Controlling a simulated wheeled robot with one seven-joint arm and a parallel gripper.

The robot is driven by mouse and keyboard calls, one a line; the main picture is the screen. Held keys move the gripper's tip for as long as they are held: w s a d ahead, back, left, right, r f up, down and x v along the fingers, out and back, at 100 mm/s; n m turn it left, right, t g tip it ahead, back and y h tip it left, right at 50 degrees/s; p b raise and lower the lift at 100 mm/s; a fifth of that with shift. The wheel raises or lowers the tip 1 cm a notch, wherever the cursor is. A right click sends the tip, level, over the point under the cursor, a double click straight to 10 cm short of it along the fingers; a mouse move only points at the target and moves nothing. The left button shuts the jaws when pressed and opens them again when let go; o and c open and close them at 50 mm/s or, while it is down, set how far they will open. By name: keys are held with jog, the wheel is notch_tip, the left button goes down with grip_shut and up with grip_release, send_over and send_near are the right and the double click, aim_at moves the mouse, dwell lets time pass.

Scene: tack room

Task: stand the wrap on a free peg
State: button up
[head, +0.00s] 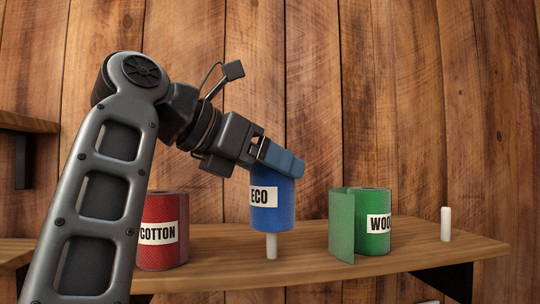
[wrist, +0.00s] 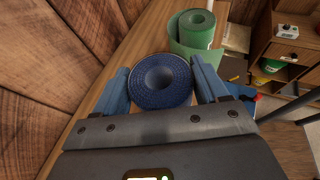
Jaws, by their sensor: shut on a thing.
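The blue wrap (head: 272,210) labelled ECO is upright in my gripper (head: 288,163), which is shut on its upper part. In the head view a white peg (head: 271,247) shows directly below the wrap; whether it enters the wrap's core is hidden. In the wrist view the blue wrap (wrist: 158,80) sits between the two blue fingers of my gripper (wrist: 162,92). Another white peg (head: 445,225) stands bare at the right end of the wooden shelf (head: 300,264).
A red wrap (head: 163,232) labelled COTTON stands on the shelf at left, partly behind my arm. A green wrap (head: 373,225), partly unrolled, stands right of the blue one; it shows in the wrist view (wrist: 187,48) too. A plank wall (head: 400,100) rises behind.

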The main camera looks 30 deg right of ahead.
aim_at(270, 194)
jog(key=shift+f+b, duration=0.6)
jog(key=shift+f, duration=1.05)
jog(key=shift+b, duration=0.65)
jog(key=shift+f+b, duration=0.55)
jog(key=shift+f, duration=0.1)
dwell(0.3)
jog(key=o, duration=0.8)
